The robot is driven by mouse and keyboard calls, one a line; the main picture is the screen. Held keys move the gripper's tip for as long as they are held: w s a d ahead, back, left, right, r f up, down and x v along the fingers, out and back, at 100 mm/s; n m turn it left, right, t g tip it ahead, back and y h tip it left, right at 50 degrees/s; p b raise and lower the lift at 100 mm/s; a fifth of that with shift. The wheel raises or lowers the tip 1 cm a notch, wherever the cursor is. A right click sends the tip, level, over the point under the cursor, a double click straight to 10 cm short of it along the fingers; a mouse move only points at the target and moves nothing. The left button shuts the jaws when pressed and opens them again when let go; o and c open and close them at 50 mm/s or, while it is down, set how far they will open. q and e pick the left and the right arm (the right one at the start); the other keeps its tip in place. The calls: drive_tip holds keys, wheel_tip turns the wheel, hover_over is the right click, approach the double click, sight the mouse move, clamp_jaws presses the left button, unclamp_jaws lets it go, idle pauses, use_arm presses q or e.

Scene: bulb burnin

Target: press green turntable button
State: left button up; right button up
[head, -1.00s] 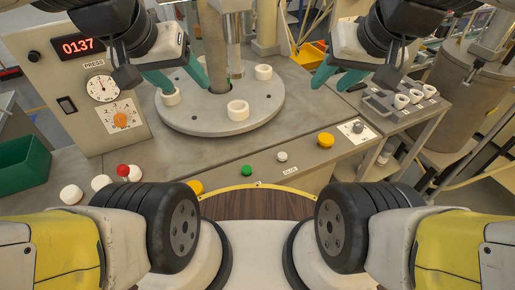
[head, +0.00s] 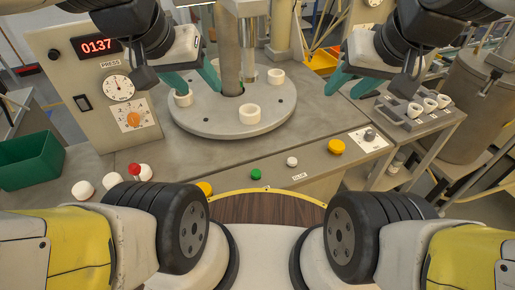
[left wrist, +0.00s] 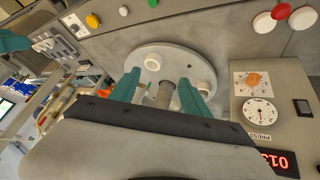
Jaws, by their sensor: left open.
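The green button (head: 256,174) sits on the front part of the grey bench, between a yellow button and a white button. It also shows at the top edge of the left wrist view (left wrist: 152,3). The grey turntable (head: 190,124) lies behind it and carries white rings. My left gripper (head: 198,84) is open, with teal fingers over the turntable's left part, well behind the green button. One finger overlaps a white ring (head: 183,99) in the head view; I cannot tell whether they touch. My right gripper (head: 345,90) is open and empty above the bench's right side.
A white button (head: 292,161) and a yellow button (head: 336,147) are to the right of the green one. Another yellow button (head: 204,188) and a red button (head: 135,169) are to its left. A gauge panel (head: 66,75) stands at left. The bench around the green button is clear.

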use_arm(q)
clamp_jaws()
idle(1.5)
